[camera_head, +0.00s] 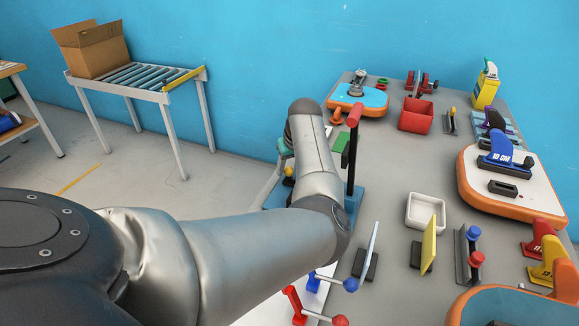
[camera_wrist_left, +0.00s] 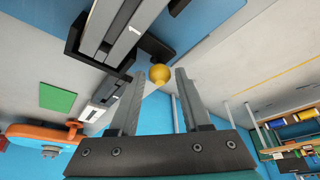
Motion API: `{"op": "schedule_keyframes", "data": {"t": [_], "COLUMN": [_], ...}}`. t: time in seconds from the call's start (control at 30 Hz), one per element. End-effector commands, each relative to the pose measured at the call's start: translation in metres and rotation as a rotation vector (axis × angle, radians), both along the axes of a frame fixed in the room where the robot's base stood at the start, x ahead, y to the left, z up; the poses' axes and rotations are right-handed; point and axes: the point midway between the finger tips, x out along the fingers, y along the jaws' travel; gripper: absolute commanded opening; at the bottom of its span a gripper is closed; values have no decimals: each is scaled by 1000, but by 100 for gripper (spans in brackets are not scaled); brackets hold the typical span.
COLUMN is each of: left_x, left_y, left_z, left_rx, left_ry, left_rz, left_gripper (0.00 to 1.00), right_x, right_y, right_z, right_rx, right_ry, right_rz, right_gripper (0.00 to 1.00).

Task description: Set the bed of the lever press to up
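The lever press stands right of my left arm in the head view, with a dark upright lever (camera_head: 351,165), a red handle (camera_head: 354,114) and a blue base (camera_head: 355,198). My arm hides much of it. A yellow knob (camera_head: 289,171) shows left of my arm. In the left wrist view, the yellow knob (camera_wrist_left: 160,74) sits by a dark part beside the grey press frame (camera_wrist_left: 120,30). My left gripper (camera_wrist_left: 160,78) is open, its fingertips on either side of the knob with gaps showing. I cannot tell the bed's height. My right gripper is out of view.
Levers with red and blue knobs (camera_head: 340,321) stand close by my arm at the front. A white tray (camera_head: 426,211), a yellow panel (camera_head: 429,243), and a red bin (camera_head: 416,115) occupy the grey table. A roller stand (camera_head: 140,76) with a cardboard box (camera_head: 92,48) stands back left.

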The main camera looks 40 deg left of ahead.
Motion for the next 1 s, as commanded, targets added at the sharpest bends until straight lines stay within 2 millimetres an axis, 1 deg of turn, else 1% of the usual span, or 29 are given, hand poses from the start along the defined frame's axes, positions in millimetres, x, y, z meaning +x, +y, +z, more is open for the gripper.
{"op": "schedule_keyframes", "data": {"t": [0.03, 0.4, 1.0], "left_x": [0, 0, 0], "left_y": [0, 0, 0], "left_z": [0, 0, 0], "left_rx": [0, 1, 0], "left_ry": [0, 1, 2], "left_rz": [0, -1, -1], "left_gripper": [41, 0, 0], "right_x": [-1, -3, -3], "right_y": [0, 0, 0], "right_z": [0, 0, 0], "right_rx": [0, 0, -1], "right_ry": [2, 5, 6], "right_rz": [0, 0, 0], "right_gripper": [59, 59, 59]}}
